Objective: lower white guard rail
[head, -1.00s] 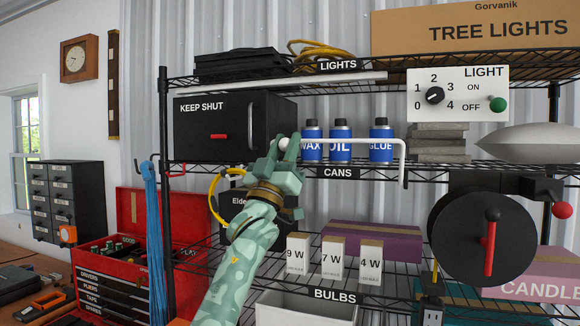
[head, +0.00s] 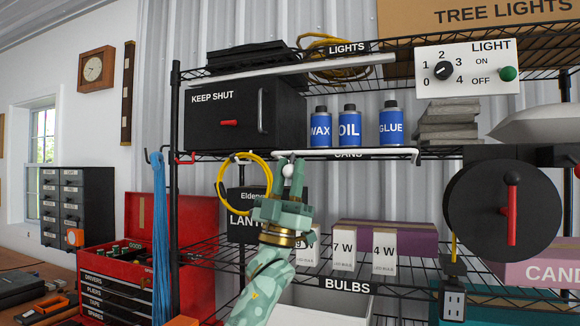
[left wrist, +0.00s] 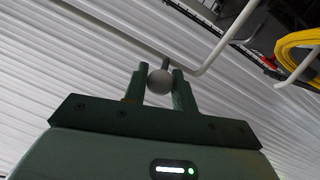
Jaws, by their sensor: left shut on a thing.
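The white guard rail (head: 350,154) runs along the front edge of the cans shelf, level with the can bottoms and partly over the CANS label. Its pale ball knob (head: 288,171) hangs at the rail's left end. My left gripper (head: 291,173) is shut on this knob, just below the rail. In the left wrist view the knob (left wrist: 160,81) sits between the two green fingers (left wrist: 160,88), and the white rail (left wrist: 130,33) passes beyond it. The WAX can (head: 320,128), OIL can (head: 349,126) and GLUE can (head: 391,125) stand upright behind the rail. My right gripper is not in view.
A black KEEP SHUT box (head: 240,118) stands left of the cans. A yellow cable coil (head: 220,190) hangs close left of my gripper. Bulb boxes (head: 344,247) stand on the shelf below. A black reel (head: 480,215) is at the right.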

